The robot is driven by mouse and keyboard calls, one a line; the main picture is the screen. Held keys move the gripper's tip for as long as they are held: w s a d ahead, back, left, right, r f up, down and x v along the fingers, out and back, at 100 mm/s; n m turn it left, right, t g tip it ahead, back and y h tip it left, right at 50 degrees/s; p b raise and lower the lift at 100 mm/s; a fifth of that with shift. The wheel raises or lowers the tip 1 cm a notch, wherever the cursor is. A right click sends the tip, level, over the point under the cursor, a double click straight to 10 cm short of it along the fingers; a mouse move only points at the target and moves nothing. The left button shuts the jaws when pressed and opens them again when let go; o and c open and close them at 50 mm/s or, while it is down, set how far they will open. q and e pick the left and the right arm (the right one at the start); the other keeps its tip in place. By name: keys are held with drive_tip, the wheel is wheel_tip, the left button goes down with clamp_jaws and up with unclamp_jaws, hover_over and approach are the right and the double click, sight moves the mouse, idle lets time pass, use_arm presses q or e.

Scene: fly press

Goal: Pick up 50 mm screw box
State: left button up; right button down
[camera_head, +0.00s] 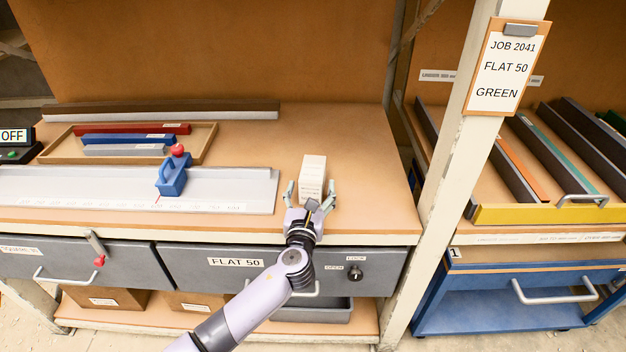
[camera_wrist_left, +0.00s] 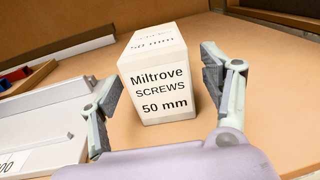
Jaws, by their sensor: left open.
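The 50 mm screw box (camera_head: 313,172) is a white upright box on the bench top, near its front right. In the left wrist view the box (camera_wrist_left: 155,82) shows the label "Miltrove SCREWS 50 mm" facing me. My left gripper (camera_head: 311,192) is open, with one finger on each side of the box's near end. In the left wrist view the gripper (camera_wrist_left: 160,90) has visible gaps between both fingers and the box. The right gripper is not in view.
A pale ruled fence (camera_head: 230,190) with a blue stop block (camera_head: 173,178) lies left of the box. Behind it is a wooden tray (camera_head: 57,152) of coloured bars. A white post (camera_head: 440,160) stands at the right. The bench right of the box is clear.

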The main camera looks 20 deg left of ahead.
use_arm(q)
drive_tip(key=w, duration=0.4)
drive_tip(key=shift+w+a+r, duration=0.25)
drive_tip(key=shift+a, duration=0.15)
drive_tip(key=shift+s, duration=0.1)
drive_tip(key=shift+c, duration=0.2)
drive_tip(key=shift+r, duration=0.1)
drive_tip(key=c, duration=1.6)
